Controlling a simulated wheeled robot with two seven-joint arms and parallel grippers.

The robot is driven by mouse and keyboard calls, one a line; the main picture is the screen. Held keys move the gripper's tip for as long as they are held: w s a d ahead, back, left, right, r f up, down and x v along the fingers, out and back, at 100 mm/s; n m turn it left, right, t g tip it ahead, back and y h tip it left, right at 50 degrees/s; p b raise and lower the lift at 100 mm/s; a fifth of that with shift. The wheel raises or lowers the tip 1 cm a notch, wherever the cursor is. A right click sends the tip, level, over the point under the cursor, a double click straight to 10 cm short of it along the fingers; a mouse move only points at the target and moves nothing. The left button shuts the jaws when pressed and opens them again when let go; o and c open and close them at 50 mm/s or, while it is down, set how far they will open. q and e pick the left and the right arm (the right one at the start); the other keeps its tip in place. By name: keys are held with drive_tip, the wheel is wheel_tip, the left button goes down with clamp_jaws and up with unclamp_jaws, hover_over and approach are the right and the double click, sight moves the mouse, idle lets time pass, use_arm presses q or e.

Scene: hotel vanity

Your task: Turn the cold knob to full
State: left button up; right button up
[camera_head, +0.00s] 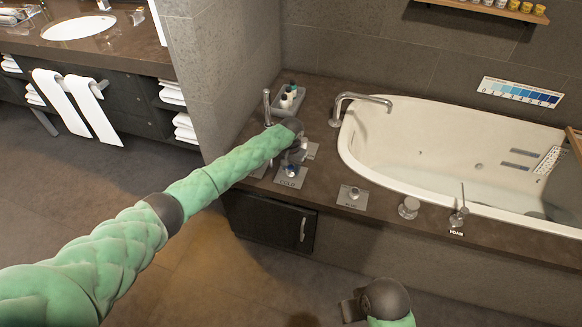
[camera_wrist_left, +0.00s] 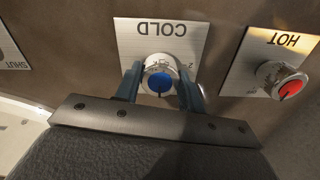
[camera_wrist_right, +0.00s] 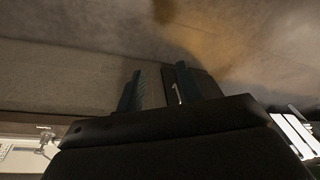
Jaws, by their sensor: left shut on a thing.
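The cold knob has a blue cap in the left wrist view (camera_wrist_left: 160,80). It sits on a square metal plate marked COLD (camera_wrist_left: 150,35) on the tub deck. My left gripper (camera_wrist_left: 160,72) has a finger on each side of the knob and is shut on it. The knob's exact setting is hard to read. My right gripper (camera_wrist_right: 158,82) is open and empty; in the head view it is low, in front of the tub.
The red-capped hot knob (camera_wrist_left: 285,82) is beside the cold one. A plate marked SHUT (camera_wrist_left: 8,50) lies on the other side. The deck also carries a faucet (camera_head: 360,98), a bottle tray (camera_head: 288,97), a round knob (camera_head: 408,207) and a FOAM lever (camera_head: 459,215). The white tub (camera_head: 400,150) is behind.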

use_arm(q)
drive_tip(key=shift+r, duration=0.1)
drive_tip(key=n+p, duration=0.4)
drive_tip(key=shift+r+p, duration=0.15)
drive_tip(key=shift+p, duration=0.2)
use_arm(e)
wheel_tip(320, 180, down, 18)
drive_tip(key=w, duration=0.2)
use_arm(q)
drive_tip(key=n+p, duration=0.2)
drive_tip(key=n, duration=0.1)
drive_tip(key=shift+d+p, duration=0.1)
drive_tip(key=shift+p, duration=0.2)
drive_tip(key=n+p, duration=0.4)
drive_tip(key=n, duration=0.4)
drive_tip(key=shift+p, duration=0.3)
drive_tip(key=shift+w+n+p, duration=0.1)
drive_tip(key=shift+n+p, duration=0.35)
drive_tip(key=shift+n, duration=1.05)
use_arm(e)
drive_tip(key=s+d+f, duration=0.2)
drive_tip(key=f, duration=0.5)
drive_tip(key=s+d+f, duration=0.2)
drive_tip(key=f, duration=0.6)
drive_tip(key=s+d+f, duration=0.2)
drive_tip(key=f, duration=0.6)
drive_tip(key=shift+s+t+h, duration=0.3)
drive_tip(key=shift+h, duration=0.1)
drive_tip(key=shift+f, duration=0.1)
